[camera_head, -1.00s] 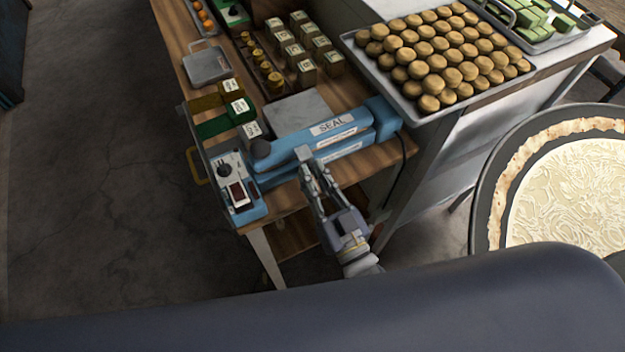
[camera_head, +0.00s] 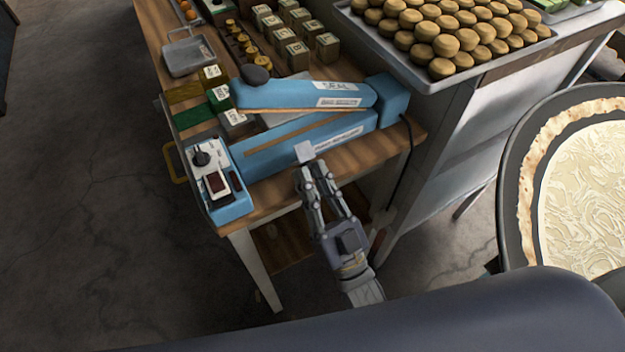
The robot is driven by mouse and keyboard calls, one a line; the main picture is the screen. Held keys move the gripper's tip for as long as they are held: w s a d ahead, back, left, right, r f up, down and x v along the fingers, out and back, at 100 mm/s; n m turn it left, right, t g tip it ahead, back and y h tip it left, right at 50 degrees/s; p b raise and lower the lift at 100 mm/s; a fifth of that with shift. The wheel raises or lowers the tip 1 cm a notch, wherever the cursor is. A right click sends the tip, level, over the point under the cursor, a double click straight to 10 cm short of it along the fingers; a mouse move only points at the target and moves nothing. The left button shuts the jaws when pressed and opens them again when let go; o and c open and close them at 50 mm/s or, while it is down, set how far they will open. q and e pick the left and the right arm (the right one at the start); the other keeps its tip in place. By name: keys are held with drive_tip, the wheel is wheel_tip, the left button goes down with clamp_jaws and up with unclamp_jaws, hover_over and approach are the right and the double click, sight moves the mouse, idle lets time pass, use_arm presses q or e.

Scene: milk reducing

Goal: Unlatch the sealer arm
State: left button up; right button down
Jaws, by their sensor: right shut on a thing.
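The blue sealer stands along the front of the wooden table. Its sealer arm (camera_head: 305,95), with a black knob (camera_head: 255,75) at its left end, is tilted up, with a gap between it and the blue sealer base (camera_head: 270,155). Its right end joins the blue hinge block (camera_head: 387,98). My right gripper (camera_head: 308,172) is in front of the base, shut on a small grey square tab (camera_head: 304,152), which looks like the latch. The fingertips partly hide where the tab meets the base. My left gripper is not in view.
A control box (camera_head: 212,180) with a dial is at the sealer's left end. Small boxes (camera_head: 325,48) and a grey pan (camera_head: 188,57) lie behind. A tray of round buns (camera_head: 445,45) is at the upper right, a large round pan (camera_head: 512,185) at right.

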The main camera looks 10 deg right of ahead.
idle(0.3)
drive_tip(key=c, duration=1.5)
unclamp_jaws()
drive_tip(key=v, duration=1.2)
drive_tip(key=shift+f, duration=0.1)
